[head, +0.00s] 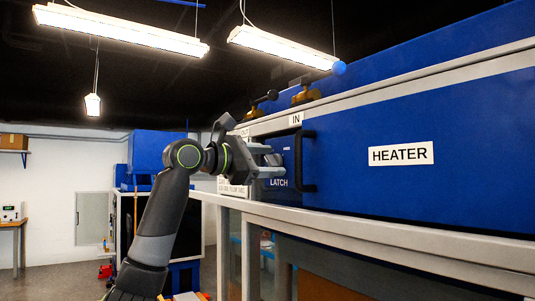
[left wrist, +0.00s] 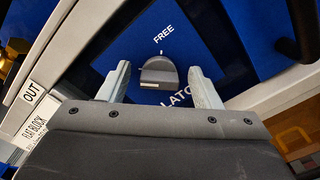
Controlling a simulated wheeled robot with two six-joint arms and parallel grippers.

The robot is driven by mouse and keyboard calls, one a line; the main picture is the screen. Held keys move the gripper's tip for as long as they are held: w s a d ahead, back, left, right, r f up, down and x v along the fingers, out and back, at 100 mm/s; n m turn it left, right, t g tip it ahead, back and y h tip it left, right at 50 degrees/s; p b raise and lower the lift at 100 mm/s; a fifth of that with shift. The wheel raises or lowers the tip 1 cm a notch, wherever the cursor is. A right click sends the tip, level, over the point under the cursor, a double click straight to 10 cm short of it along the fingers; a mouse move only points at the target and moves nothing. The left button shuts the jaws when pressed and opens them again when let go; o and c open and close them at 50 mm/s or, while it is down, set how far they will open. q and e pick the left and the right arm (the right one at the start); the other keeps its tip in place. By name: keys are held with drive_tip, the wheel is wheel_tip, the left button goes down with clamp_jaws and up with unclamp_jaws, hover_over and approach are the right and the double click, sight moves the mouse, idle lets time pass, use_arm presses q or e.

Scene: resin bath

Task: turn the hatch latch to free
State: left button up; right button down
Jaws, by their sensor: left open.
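The hatch latch (left wrist: 158,73) is a dark rounded knob on a blue panel in the left wrist view. The word FREE and a short white mark are printed above it, and part of the word LATCH shows below it. My left gripper (left wrist: 160,84) is open, with one finger on each side of the knob and visible gaps between. My right gripper is not in view.
A black handle (head: 305,160) stands out just right of the latch panel. The blue HEATER cabinet (head: 460,120) fills the right side. Open floor (head: 60,284) lies at the left.

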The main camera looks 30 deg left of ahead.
use_arm(q)
drive_tip(key=c, duration=1)
drive_tip(key=shift+m, duration=0.4)
drive_tip(key=m, duration=0.3)
drive_tip(key=shift+f+m, duration=0.15)
drive_tip(key=shift+m, duration=0.15)
drive_tip(key=m, duration=0.4)
drive_tip(key=shift+d+f+m, duration=0.1)
drive_tip(key=shift+m, duration=0.2)
drive_tip(key=m+p, duration=0.1)
drive_tip(key=m, duration=0.3)
drive_tip(key=shift+f+m, duration=0.1)
drive_tip(key=shift+m, duration=0.2)
drive_tip(key=shift+w+f+m+p, duration=0.15)
drive_tip(key=shift+m+p, duration=0.4)
drive_tip(key=shift+m, duration=1.65)
